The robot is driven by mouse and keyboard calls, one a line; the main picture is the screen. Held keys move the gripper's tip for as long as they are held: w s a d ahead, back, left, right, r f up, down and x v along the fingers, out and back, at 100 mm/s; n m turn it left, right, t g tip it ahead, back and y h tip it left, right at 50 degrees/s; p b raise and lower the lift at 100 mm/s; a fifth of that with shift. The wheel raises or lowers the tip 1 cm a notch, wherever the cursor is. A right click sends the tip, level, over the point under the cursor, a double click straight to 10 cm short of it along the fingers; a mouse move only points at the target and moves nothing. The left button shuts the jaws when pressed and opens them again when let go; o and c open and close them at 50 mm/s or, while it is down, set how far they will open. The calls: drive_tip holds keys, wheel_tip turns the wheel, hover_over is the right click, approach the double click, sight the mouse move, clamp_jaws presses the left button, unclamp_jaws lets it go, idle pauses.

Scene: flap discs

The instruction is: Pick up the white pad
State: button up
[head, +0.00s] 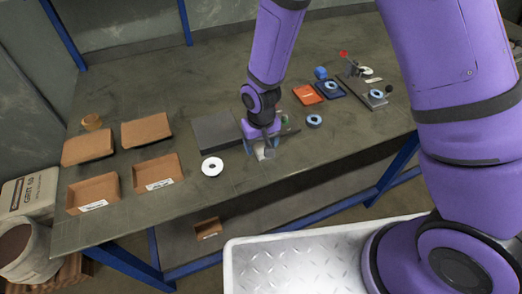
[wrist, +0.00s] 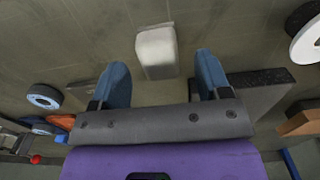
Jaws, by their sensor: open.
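The white pad (wrist: 157,52) is a small, pale, rounded block on the table. In the wrist view it lies just beyond my fingertips, roughly centred between them. In the head view only a pale part of it (head: 260,155) shows beneath my gripper, which hides the rest. My gripper (head: 262,148) is open and empty, pointing down at the table. In the wrist view its two blue fingers (wrist: 161,72) stand apart, on either side of the pad's line. I cannot tell the exact height above the pad.
A white disc (head: 212,167) lies left of my gripper, with a dark grey slab (head: 214,132) behind it. Brown trays (head: 93,194) stand farther left. A blue-ringed disc (head: 314,121), an orange tray (head: 307,95) and a clamp fixture (head: 362,92) are to the right.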

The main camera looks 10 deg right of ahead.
drive_tip(key=shift+f, duration=1)
drive_tip(key=c, duration=1.1)
drive_tip(key=shift+r, duration=0.1)
